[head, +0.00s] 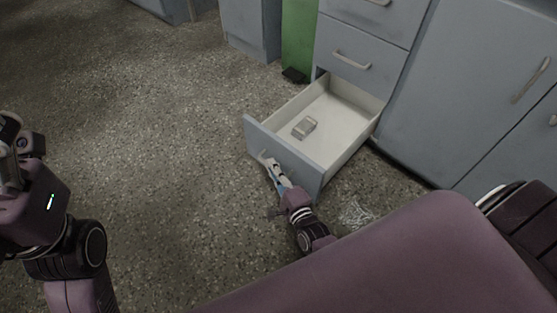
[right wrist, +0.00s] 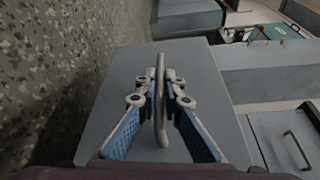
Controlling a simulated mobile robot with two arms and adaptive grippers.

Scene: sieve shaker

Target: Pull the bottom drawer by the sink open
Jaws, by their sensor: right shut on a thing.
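The bottom drawer (head: 350,112) is pulled well out of the grey-blue cabinet, and its pale inside shows. A small clear or grey block-shaped item (head: 305,127) lies in it. My right gripper (head: 268,162) is at the front panel of the drawer, shut on the drawer's handle. In the right wrist view the handle (right wrist: 160,95) runs between the blue-padded fingers of my right gripper (right wrist: 160,100), in front of the grey drawer front (right wrist: 115,95). My left arm shows at the left edge of the head view; its fingertips are not clearly seen.
Closed drawers with handles (head: 352,60) sit above the open one. Cabinet doors (head: 470,90) stand to the right. A green bin (head: 298,40) stands behind, left of the drawers. A crumpled clear or wire-like thing (head: 355,213) lies on the floor near the drawer. The speckled floor at left is clear.

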